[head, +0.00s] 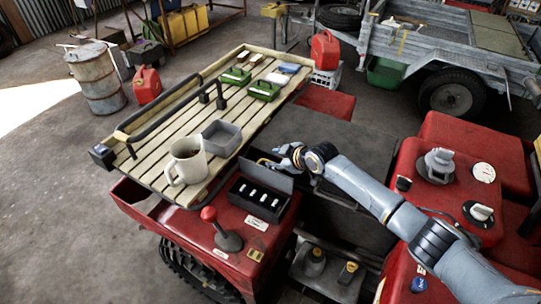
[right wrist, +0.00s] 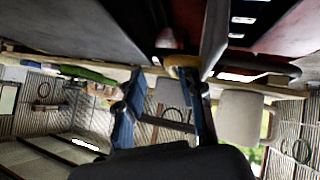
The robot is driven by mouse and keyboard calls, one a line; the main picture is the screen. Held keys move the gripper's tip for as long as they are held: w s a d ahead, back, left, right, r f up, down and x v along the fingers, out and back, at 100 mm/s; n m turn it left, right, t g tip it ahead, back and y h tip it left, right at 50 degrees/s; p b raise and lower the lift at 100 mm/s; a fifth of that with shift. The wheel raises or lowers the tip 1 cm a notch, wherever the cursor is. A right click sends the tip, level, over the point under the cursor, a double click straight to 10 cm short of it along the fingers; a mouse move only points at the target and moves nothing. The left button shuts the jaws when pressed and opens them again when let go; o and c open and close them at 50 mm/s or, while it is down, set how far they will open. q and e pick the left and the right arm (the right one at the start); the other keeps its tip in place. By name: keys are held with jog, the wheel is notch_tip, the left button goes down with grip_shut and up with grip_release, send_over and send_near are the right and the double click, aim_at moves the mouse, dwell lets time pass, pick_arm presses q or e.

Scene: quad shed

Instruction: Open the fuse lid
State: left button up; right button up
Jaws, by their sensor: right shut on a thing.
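The fuse box (head: 257,200) is a black box on the red body of the quad, with several white fuses showing inside. Its dark grey fuse lid (head: 266,175) stands raised along the box's far side, clear of the fuses. In the right wrist view the lid (right wrist: 214,35) appears nearly edge-on between dark panels. My right gripper (head: 281,159) is at the lid's upper edge, shut on it. Its fingers (right wrist: 168,90) also show in the right wrist view; the exact contact is partly hidden. My left gripper is not in view.
A slatted wooden rack (head: 150,165) holds a white mug (head: 187,161), a grey bin (head: 221,138) and green boxes (head: 264,90). A red-knobbed lever (head: 226,232) stands just in front of the fuse box. A dark flat surface (head: 330,137) lies beyond my right gripper.

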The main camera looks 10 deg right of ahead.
jog(key=s+d+r+p, duration=0.3)
jog(key=d+r+p, duration=0.4)
jog(key=d+r, duration=0.2)
jog(key=shift+s+p, duration=0.4)
dwell(0.5)
jog(key=shift+f, duration=0.1)
